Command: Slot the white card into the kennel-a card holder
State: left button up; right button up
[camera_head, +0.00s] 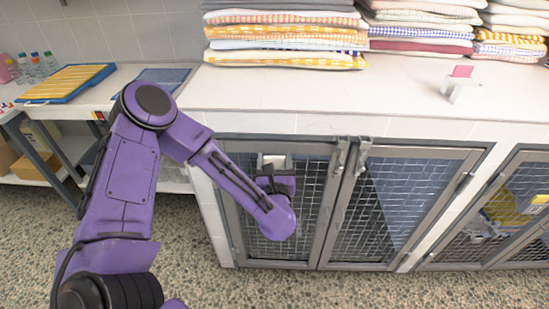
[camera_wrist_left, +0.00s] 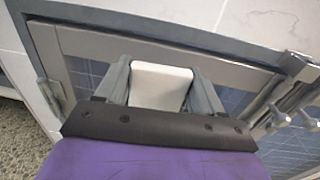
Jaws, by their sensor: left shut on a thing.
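The white card (camera_wrist_left: 160,86) is between the two grey fingers of my left gripper (camera_wrist_left: 160,72), which is shut on it. In the head view the card (camera_head: 271,161) is a small pale patch at the top of the left mesh kennel door (camera_head: 308,203), with my left gripper (camera_head: 274,172) just below it. In the wrist view the card's far edge is close to the door's grey top rail (camera_wrist_left: 160,51); I cannot tell whether they touch. No card holder can be made out on this door; the gripper and card may hide it. My right gripper is not in view.
Door latches (camera_head: 352,155) stick out right of the gripper. A second mesh door (camera_head: 385,210) is beside it. Folded towel stacks (camera_head: 285,35) and a white stand with a pink card (camera_head: 458,86) are on the white counter (camera_head: 300,100). A blue-edged tray (camera_head: 65,84) lies at left.

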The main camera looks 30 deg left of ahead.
pick_arm(q)
notch_tip(320, 180, down, 10)
jog(key=w+a+m+h+b, duration=0.1)
jog(key=w+b, duration=0.1)
jog(key=b, duration=0.5)
jog(key=shift+w+a+t, duration=0.15)
jog(key=shift+a+t, duration=0.15)
jog(key=shift+t, duration=0.1)
jog(key=shift+f, duration=0.1)
dwell(0.5)
jog(key=shift+f+b, duration=0.2)
jog(key=shift+b, duration=0.3)
jog(key=shift+b, duration=0.35)
dwell(0.7)
